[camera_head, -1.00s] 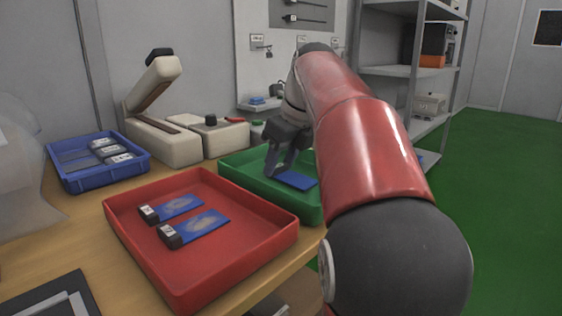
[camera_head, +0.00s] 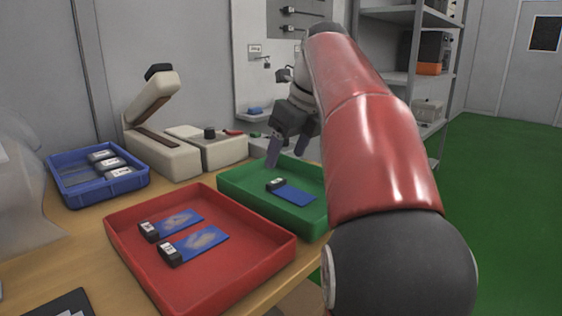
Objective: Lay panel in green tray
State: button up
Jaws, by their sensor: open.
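A blue panel (camera_head: 295,195) with a black end block lies flat in the green tray (camera_head: 262,217). My gripper (camera_head: 287,158) is open and empty, with its fingers apart above the back of the green tray. The fingers are clear of the panel. My arm covers the right end of the green tray. Two more blue panels, the upper one (camera_head: 181,222) and the lower one (camera_head: 206,241), lie in the red tray (camera_head: 245,276). Both have black end blocks and pale blotches on their faces.
A blue tray (camera_head: 76,196) with several dark blocks stands at the left. A beige machine (camera_head: 165,150) with a raised lid stands behind the red tray. Metal shelves (camera_head: 388,76) stand behind my arm. The floor on the right is clear.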

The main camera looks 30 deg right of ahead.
jog(key=p+v, duration=0.1)
jog(key=v, duration=0.4)
jog(key=shift+r, duration=0.25)
jog(key=shift+s, duration=0.1)
